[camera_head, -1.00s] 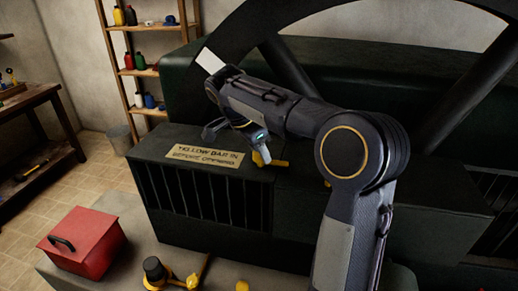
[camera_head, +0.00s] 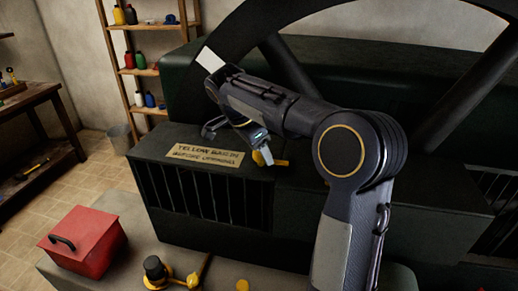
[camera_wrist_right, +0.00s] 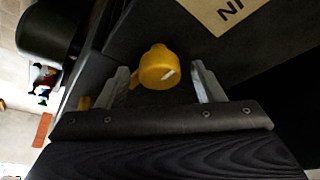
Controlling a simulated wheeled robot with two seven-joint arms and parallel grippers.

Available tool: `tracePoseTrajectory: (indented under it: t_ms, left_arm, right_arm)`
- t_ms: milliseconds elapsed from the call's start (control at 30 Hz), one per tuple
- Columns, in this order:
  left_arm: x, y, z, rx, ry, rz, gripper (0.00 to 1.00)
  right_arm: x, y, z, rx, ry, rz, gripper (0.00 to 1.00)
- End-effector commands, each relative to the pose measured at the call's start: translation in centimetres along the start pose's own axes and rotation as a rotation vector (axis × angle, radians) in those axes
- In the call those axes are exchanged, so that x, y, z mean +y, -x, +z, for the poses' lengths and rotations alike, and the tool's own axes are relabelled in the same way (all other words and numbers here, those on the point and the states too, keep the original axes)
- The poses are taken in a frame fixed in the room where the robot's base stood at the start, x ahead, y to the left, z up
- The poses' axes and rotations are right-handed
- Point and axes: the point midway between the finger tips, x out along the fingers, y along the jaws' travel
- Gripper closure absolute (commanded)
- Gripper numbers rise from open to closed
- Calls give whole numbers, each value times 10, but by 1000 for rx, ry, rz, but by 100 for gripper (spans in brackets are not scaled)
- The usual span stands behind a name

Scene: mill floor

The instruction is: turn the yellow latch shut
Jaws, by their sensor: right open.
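The yellow latch (camera_head: 278,162) sits on top of the dark green machine housing, just right of the lettered plate. In the right wrist view its round yellow knob (camera_wrist_right: 157,67), with a pale mark on it, lies between my two fingers. My right gripper (camera_head: 262,157) is open around the latch, with a visible gap to the finger on the right side of the wrist view (camera_wrist_right: 162,84). In the head view the gripper covers part of the latch. My left gripper is not in view.
The lettered plate (camera_head: 205,154) lies on the housing (camera_head: 150,152). A red box (camera_head: 85,240), an oil can (camera_head: 156,272) and other small yellow parts stand on the grey bench in front. A large dark wheel (camera_head: 262,25) rises behind my arm.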

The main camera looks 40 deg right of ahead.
Motion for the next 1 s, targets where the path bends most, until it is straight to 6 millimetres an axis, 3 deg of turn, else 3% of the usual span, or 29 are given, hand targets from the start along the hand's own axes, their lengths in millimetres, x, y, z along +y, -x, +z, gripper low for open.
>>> tracePoseTrajectory:
  t_ms: [167,400,600,1000]
  left_arm:
    - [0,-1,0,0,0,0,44]
    - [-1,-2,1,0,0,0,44]
    - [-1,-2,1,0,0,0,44]
    - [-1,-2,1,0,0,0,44]
  right_arm:
    - [-1,9,0,0,1,-3,39]
    - [-1,50,1,-1,0,-5,39]
    - [-1,74,0,0,1,-2,39]
    - [0,78,0,0,0,0,39]
